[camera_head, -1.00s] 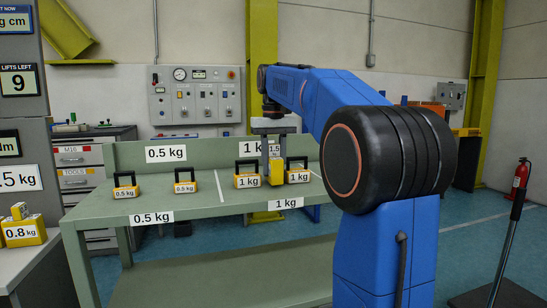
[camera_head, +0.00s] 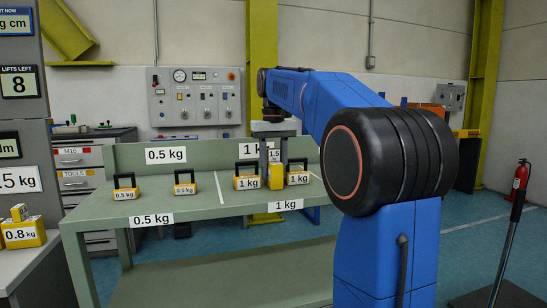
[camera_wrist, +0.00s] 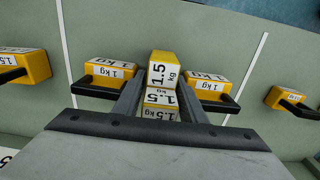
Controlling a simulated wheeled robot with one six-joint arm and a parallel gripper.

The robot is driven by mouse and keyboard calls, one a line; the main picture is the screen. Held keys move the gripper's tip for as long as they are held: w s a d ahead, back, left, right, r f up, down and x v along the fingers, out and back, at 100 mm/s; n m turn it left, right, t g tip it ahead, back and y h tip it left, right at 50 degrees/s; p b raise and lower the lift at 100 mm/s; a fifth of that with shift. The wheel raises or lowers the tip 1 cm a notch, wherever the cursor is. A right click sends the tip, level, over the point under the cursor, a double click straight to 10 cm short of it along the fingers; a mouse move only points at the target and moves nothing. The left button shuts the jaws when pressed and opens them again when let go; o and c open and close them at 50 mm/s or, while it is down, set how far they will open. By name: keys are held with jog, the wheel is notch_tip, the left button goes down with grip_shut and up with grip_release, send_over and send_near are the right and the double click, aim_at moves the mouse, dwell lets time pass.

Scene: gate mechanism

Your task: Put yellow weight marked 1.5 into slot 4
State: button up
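The yellow weight marked 1.5 (camera_head: 276,175) is at the right part of the green table, between two 1 kg weights. In the wrist view the 1.5 weight (camera_wrist: 162,72) lies between the two fingers, its 1.5 labels facing the camera. My gripper (camera_head: 275,158) points down over it; in the wrist view my gripper (camera_wrist: 160,95) has a finger against each side and looks shut on it. Whether its bottom touches the table is not clear. No slot marked 4 can be made out.
The 1 kg weights (camera_head: 247,181) and (camera_head: 298,177) stand close on both sides. Two 0.5 kg weights (camera_head: 126,192) stand further left on the green table (camera_head: 160,206). A 0.8 kg weight (camera_head: 22,235) is on a bench at far left. A display (camera_head: 18,82) reads lifts left 8.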

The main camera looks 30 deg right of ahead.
aim_at(273, 149)
notch_tip(273, 149, up, 12)
jog(key=shift+f, duration=0.1)
dwell(0.4)
